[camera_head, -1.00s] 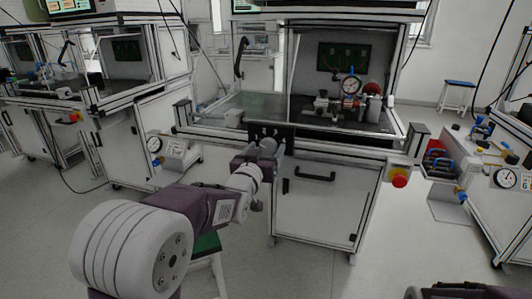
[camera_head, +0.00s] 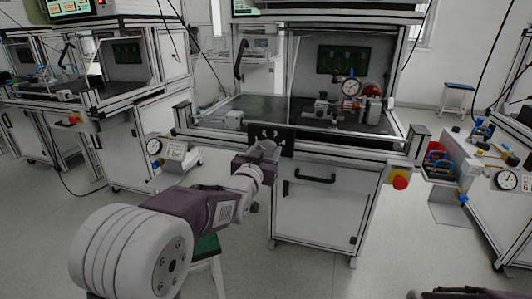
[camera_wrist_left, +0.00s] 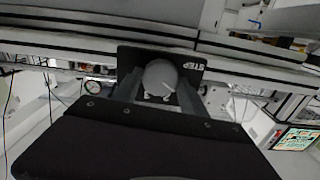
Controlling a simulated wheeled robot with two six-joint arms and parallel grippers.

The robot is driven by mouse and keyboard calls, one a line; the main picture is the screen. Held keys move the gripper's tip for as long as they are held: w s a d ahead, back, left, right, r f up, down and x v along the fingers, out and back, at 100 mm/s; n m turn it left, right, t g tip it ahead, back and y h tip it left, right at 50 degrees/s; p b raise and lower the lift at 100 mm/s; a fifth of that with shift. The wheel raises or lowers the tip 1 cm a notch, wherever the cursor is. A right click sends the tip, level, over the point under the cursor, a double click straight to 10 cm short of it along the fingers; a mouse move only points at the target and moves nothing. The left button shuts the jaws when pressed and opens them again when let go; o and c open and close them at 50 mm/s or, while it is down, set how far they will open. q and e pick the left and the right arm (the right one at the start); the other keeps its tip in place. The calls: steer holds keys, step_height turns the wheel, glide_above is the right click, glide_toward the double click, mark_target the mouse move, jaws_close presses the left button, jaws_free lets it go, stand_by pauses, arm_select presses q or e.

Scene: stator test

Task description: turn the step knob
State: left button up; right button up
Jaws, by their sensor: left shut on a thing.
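The step knob (camera_wrist_left: 161,76) is a round grey knob with a pale pointer line, on a black panel (camera_wrist_left: 196,66) marked "STEP" in the left wrist view. In the head view, the black panel (camera_head: 287,146) is on the front rail of the middle test bench. My left gripper (camera_wrist_left: 160,92) is shut on the knob, one finger on each side of it. In the head view, my left gripper (camera_head: 264,150) is at the panel and hides the knob. My right gripper is not in view.
A red and yellow stop button (camera_head: 399,181) sits at the bench's right front. A door handle (camera_head: 315,179) is below the panel. A green-topped stool (camera_head: 206,246) stands below my left arm. A cart with a gauge (camera_head: 507,179) is at the right.

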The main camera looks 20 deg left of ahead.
arm_select(q)
steer(key=m+b, duration=0.1)
steer(key=m, duration=0.2)
steer(key=shift+f, duration=0.1)
steer(key=shift+d+m+b, duration=0.1)
steer(key=shift+m+b, duration=0.25)
steer(key=shift+m, duration=1.65)
steer(key=o, duration=1.4)
